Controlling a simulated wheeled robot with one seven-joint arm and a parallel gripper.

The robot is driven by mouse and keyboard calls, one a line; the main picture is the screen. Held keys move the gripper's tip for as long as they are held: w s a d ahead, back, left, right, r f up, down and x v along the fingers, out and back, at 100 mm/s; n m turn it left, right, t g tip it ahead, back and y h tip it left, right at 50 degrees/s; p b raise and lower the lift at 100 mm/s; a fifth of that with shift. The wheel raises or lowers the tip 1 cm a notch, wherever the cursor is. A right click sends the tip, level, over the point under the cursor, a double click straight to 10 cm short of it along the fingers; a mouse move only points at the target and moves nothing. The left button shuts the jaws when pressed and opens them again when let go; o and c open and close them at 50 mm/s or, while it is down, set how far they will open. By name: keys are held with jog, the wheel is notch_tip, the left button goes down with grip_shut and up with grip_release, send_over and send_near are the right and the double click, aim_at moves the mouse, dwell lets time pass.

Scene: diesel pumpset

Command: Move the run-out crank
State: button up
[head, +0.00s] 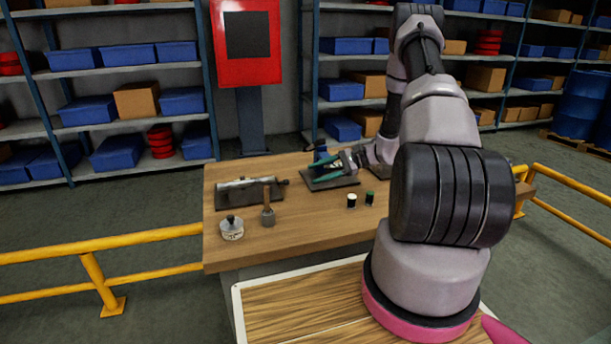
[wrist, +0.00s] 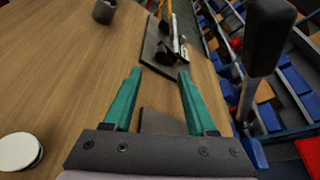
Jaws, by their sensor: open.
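What looks like the run-out crank shows in the wrist view as a thick black grip (wrist: 270,35) on a metal rod (wrist: 245,100). It rises close to the camera, right of my fingers; its lower end is partly hidden. In the head view, a small dark upright shape (head: 320,157) stands at the back of a dark plate (head: 332,181), probably the same thing. My gripper (head: 343,164) is over this plate with green fingers. In the wrist view, my gripper (wrist: 160,73) is open with nothing between its fingertips. The grip is beside the fingers, not between them.
A second dark plate (head: 236,204) at left carries a metal cylinder (head: 240,184). A handled grey tool (head: 267,214), a round pot (head: 231,229) and two small cans (head: 352,201) (head: 370,198) stand on the wooden table (head: 300,228). Bare wood lies between them. Yellow rails flank the table.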

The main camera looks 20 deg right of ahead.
aim_at(287, 182)
jog(key=shift+s+f+n+t+y, duration=0.3)
jog(key=shift+s+f+n+t, duration=0.15)
jog(key=shift+n+t, duration=0.35)
jog(key=shift+a+n, duration=0.35)
jog(key=shift+n, duration=0.35)
jog(key=x, duration=1)
jog(key=shift+w+a, duration=0.15)
jog(key=shift+a, duration=0.05)
grip_shut()
